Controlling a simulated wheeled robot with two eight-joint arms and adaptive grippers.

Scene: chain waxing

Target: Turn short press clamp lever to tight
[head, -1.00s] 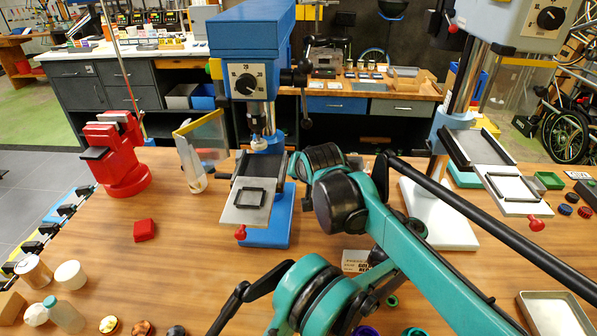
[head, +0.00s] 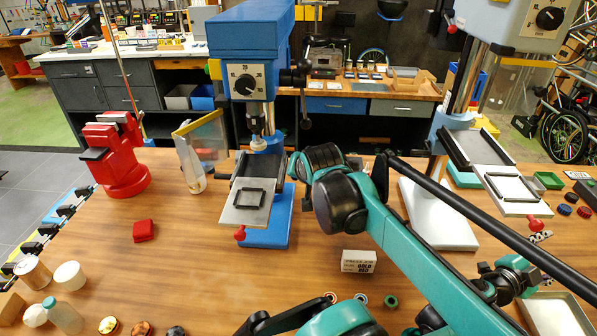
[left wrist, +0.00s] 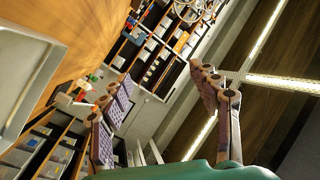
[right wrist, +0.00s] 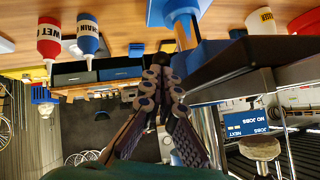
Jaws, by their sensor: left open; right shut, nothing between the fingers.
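The blue press (head: 252,45), the shorter one, stands at centre left. Its clamp plate (head: 243,207) has a red-knobbed lever (head: 240,233) at the front end. The taller grey press (head: 530,25) at the right has a similar clamp (head: 510,190) and red lever (head: 535,224). My left gripper (head: 541,254) is open and empty close to that right lever; contact is unclear. It also shows open in the left wrist view (left wrist: 165,85). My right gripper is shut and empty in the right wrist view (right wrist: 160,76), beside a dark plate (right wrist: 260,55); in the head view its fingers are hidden.
My right arm crosses between the presses. A metal tray (head: 555,312) lies at the lower right. A small white box (head: 358,261) and a red block (head: 144,230) lie on the table. A red vise (head: 122,160) stands at left.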

